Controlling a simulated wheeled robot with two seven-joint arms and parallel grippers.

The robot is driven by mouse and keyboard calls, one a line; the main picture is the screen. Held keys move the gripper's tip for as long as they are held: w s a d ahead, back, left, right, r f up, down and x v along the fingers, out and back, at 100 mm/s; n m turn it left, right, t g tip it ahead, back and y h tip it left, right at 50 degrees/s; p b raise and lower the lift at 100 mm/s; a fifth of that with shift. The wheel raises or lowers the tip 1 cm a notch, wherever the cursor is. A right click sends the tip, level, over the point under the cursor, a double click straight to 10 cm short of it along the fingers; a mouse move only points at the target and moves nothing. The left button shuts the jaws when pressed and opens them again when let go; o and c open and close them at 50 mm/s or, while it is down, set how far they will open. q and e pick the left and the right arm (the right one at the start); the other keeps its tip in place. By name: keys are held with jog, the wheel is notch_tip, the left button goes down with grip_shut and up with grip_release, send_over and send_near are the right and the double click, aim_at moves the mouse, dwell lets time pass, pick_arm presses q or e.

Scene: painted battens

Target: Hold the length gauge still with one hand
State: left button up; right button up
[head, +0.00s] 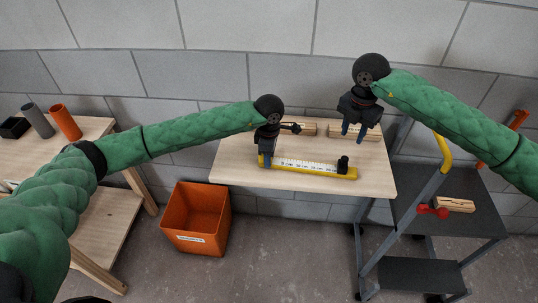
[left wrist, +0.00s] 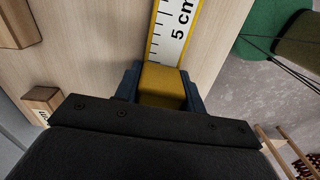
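The length gauge (head: 308,168) is a yellow bar with a white printed scale and a black block near its right end. It lies on the wooden table in the head view. My left gripper (head: 265,160) is at the gauge's left end. In the left wrist view the fingers (left wrist: 159,88) stand on both sides of the gauge's yellow end block (left wrist: 162,85), and the scale (left wrist: 174,32) runs away from it. My right gripper (head: 355,132) is above the table's back right, apart from the gauge; its finger gap is too small to judge.
Wooden battens (head: 304,128) and (head: 345,130) lie at the table's back edge. An orange bin (head: 196,222) stands on the floor to the left. A dark trolley (head: 460,215) at the right carries a wooden piece (head: 454,204) and a red object (head: 432,211). The table's front left is bare.

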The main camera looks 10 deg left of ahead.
jog(key=shift+o, duration=0.7)
jog(key=s+a+f+m+y, duration=0.2)
jog(key=s+a+f+y, duration=0.3)
jog(key=a+f+y, duration=0.15)
jog(key=m+t+y, duration=0.6)
jog(key=m+t, duration=0.7)
jog(key=m, duration=0.5)
send_near(345, 158)
jog(key=x, duration=1)
jog(key=shift+w+f, duration=0.1)
grip_shut()
